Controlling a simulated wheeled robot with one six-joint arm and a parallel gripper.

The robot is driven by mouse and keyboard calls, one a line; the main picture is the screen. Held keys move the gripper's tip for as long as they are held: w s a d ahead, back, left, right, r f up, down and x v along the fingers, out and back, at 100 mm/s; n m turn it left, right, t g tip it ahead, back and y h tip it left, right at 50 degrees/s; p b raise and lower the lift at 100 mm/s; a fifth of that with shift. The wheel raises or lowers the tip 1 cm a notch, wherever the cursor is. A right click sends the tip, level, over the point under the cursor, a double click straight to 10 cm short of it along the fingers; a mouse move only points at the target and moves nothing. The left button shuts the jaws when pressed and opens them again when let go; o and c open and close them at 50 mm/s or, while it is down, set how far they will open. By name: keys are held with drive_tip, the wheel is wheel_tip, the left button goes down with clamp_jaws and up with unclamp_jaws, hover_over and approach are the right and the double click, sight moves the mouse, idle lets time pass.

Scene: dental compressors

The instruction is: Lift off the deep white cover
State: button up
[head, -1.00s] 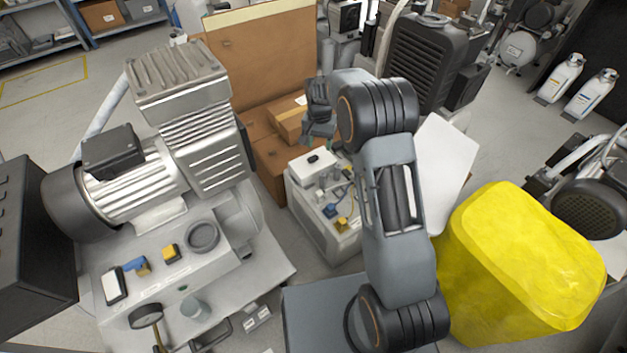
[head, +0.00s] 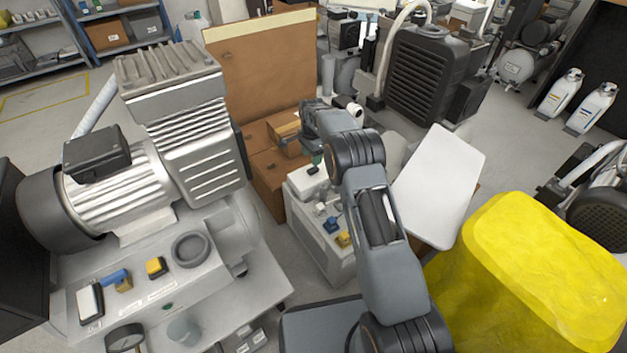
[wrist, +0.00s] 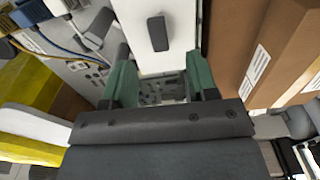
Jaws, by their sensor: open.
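The deep white cover (head: 303,183) stands on the left part of the light-grey unit (head: 330,245) in the head view, partly hidden by my arm. In the wrist view the white cover (wrist: 180,58) has a dark oblong handle (wrist: 157,33) on its top. My gripper (wrist: 160,78) is open, its two green fingers apart and empty between. The handle lies beyond the fingertips in the wrist view, and I see no contact with it. In the head view my gripper (head: 318,158) is over the back of the unit, close to the cover.
Brown cardboard boxes (head: 268,165) stand close behind and left of the unit. Blue and yellow parts (head: 335,228) with cables sit beside the cover. A white panel (head: 437,185) and a yellow covered bin (head: 545,265) stand at right. A large compressor (head: 120,190) fills the left.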

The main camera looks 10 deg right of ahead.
sight(313, 169)
drive_tip(key=shift+d+f+b, duration=0.2)
drive_tip(key=shift+f+b, duration=1.6)
drive_tip(key=shift+f, duration=1.5)
drive_tip(key=shift+c, duration=0.3)
clamp_jaws()
